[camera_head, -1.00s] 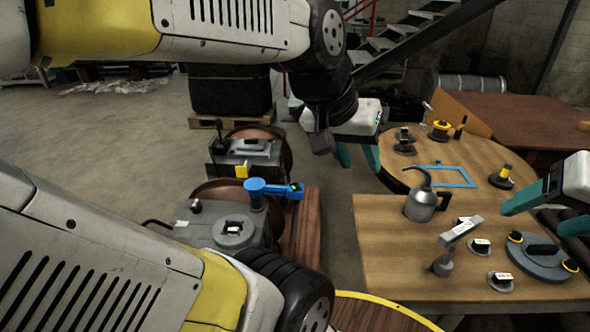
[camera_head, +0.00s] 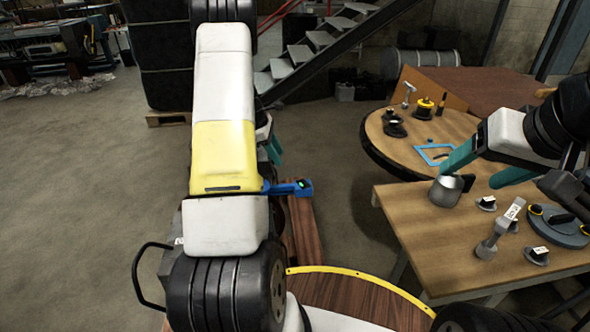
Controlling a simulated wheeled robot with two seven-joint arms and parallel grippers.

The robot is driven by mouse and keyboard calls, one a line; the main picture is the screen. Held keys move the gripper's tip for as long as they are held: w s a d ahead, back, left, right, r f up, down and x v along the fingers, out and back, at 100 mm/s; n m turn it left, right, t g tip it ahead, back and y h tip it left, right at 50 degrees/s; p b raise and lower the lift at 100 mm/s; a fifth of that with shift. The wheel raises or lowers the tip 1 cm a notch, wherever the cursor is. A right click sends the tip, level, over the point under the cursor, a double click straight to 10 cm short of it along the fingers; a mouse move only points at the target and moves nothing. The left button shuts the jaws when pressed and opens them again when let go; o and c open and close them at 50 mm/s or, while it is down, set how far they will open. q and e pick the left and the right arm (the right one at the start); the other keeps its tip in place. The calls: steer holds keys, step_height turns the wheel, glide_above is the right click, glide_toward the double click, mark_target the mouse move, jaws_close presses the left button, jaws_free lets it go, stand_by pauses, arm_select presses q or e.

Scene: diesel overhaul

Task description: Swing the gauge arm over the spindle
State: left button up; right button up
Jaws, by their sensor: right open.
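My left gripper (camera_head: 273,145) is mostly hidden behind the same arm, above and beyond the gauge arm. Only part of its white body and teal fingers shows, so its opening cannot be judged. My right gripper (camera_head: 488,167) is open over the wooden workbench, its teal fingers apart, close to a metal oil can (camera_head: 444,191). I cannot tell if they touch.
A round table behind bears a blue frame (camera_head: 434,154) and black-and-yellow parts. Bare floor (camera_head: 345,185) lies between the gauge arm and the tables.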

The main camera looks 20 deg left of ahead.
mark_target(281, 185)
arm_select(q)
steer(key=a+f, duration=0.1)
steer(key=f, duration=0.1)
steer(key=a+f+n, duration=0.1)
steer(key=f, duration=0.2)
steer(key=f+n, duration=0.1)
steer(key=f, duration=0.1)
steer(key=shift+w+a+f, duration=0.2)
steer(key=shift+w+a, duration=0.1)
steer(key=shift+a, duration=0.1)
steer(key=shift+n, duration=0.3)
steer(key=x, duration=0.8)
steer(key=shift+s+f, duration=0.15)
steer(key=shift+s, duration=0.05)
jaws_close()
